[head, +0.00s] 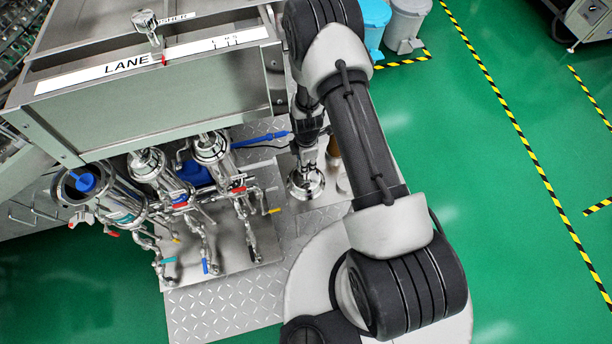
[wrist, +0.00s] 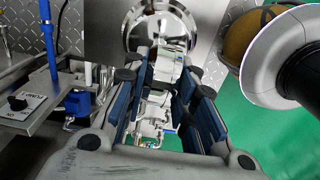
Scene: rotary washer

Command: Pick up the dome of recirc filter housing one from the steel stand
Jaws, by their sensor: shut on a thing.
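The dome (head: 305,187) is a polished round steel cap over the steel stand (head: 325,194), right of the filter housings in the head view. My gripper (head: 308,163) points down onto its top and is shut on it. In the wrist view the shiny dome (wrist: 150,22) lies just beyond my gripper (wrist: 160,78), with a mirror-like steel part between the blue-grey finger pads. Whether the dome touches the stand or hangs just above it cannot be told. The leftmost filter housing (head: 130,210) is open at the top, with a blue part inside.
Two other steel housings (head: 146,164) (head: 211,147) stand capped, with pipes and coloured valve handles below. The washer cabinet (head: 160,100) rises close behind them. An amber-brown round thing (wrist: 238,40) is beside the stand.

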